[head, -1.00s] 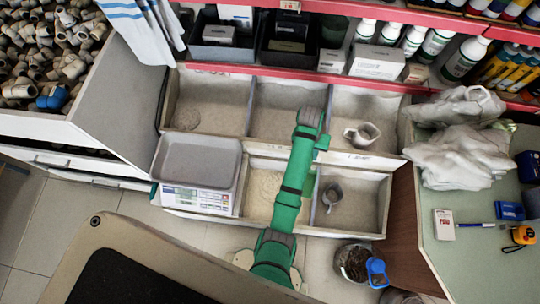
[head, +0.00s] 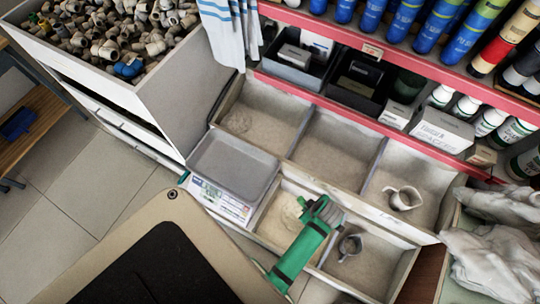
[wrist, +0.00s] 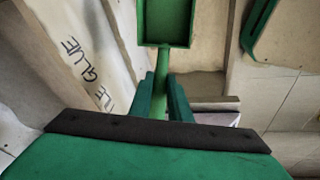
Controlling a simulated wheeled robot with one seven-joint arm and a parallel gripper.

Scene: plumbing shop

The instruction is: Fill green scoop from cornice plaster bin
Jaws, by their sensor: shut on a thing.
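My gripper (wrist: 161,88) is shut on the handle of the green scoop (wrist: 165,20) in the wrist view. The scoop's pan points away from the fingers, and its green inside shows no powder. In the head view my green arm reaches over the front bins, and the gripper and scoop cannot be made out. Several open bins of pale powder stand in two rows. The front left bin (head: 262,222) holds a paler heap. I cannot read which bin is cornice plaster.
A scale with a grey tray (head: 232,165) stands left of the front bins. A red shelf edge (head: 400,122) runs behind.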

